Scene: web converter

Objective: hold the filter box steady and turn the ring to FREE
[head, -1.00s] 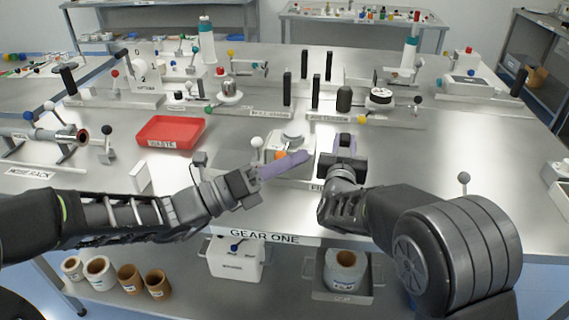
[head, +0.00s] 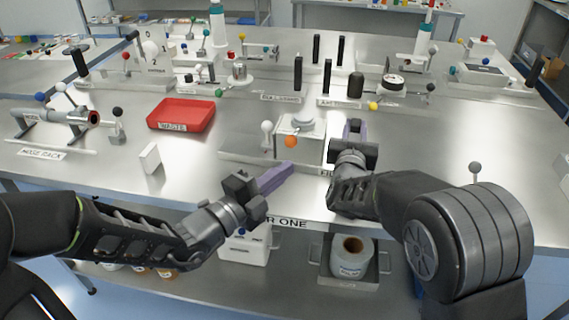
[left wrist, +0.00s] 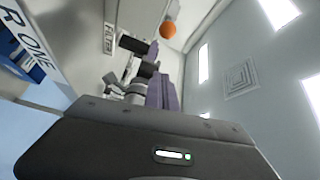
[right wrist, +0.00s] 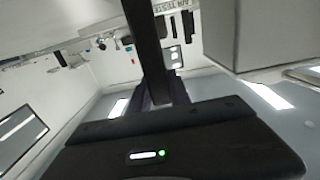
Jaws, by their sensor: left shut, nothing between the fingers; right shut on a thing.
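The filter box (head: 311,150) is a white box on the steel bench with a pale round ring (head: 302,121) on top. An orange ball knob (head: 291,141) sits at the front left of the ring. It also shows in the left wrist view (left wrist: 168,29). The ring's markings are too small to read. My left gripper (head: 289,168) is shut and empty in front of the box, apart from the knob. My right gripper (head: 353,128) is beside the box's right side, shut on a dark upright bar (right wrist: 145,40). Whether the bar belongs to the box is unclear.
A white ball on a post (head: 267,128) stands just left of the box. A red waste tray (head: 181,128) and a small white block (head: 150,158) lie further left. Fixtures and black posts stand behind. The bench to the right is mostly clear.

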